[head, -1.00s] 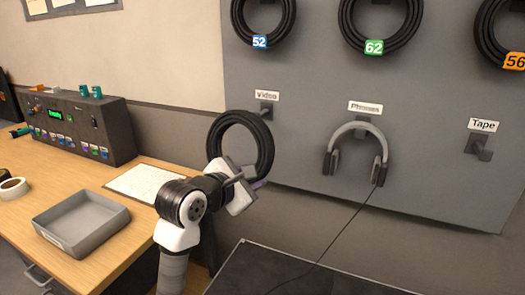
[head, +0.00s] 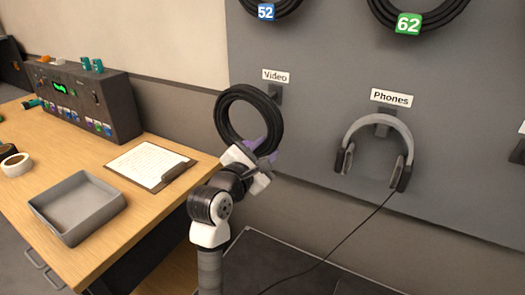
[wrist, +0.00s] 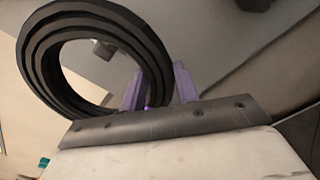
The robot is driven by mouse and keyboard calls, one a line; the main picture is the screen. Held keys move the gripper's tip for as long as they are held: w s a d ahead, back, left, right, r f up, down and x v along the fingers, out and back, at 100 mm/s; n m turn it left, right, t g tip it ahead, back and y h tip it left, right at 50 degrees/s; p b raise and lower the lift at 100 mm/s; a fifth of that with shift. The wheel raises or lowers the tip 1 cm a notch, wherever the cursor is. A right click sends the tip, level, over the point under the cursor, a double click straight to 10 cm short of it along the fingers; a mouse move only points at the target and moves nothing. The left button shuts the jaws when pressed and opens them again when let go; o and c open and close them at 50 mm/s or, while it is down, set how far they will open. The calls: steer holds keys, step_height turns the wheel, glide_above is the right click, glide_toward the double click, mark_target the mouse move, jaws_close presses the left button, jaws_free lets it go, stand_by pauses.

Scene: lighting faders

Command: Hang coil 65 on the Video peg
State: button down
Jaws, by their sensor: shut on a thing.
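My gripper (head: 257,150) is shut on the lower right rim of a black coil (head: 222,122) and holds it upright in front of the grey board. No number tag shows on this coil. The Video peg (head: 275,91) is on the board under its white "Video" label (head: 275,76). In the head view it shows at the coil's upper right edge, outside the ring, and the coil partly covers it. In the wrist view the coil (wrist: 150,40) stands between the purple fingers, and a dark peg-like fitting (wrist: 103,48) shows through its opening. I cannot tell the depth gap.
Headphones (head: 376,125) hang under the "Phones" label, with a cord trailing down. Coils 52 (head: 265,12) and 62 (head: 408,22) hang above. The desk at left carries a grey tray (head: 75,232), a clipboard (head: 150,163) and a control box (head: 95,100).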

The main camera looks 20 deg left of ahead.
steer(key=w+d+f, duration=0.2)
steer(key=w, duration=0.9)
steer(key=shift+f, duration=0.2)
stand_by(0.5)
steer(key=shift+d, duration=0.1)
stand_by(0.4)
steer(key=c, duration=1.1)
jaws_free()
steer(key=shift+s, duration=0.1)
steer(key=shift+o, duration=0.7)
steer(key=shift+f, duration=0.1)
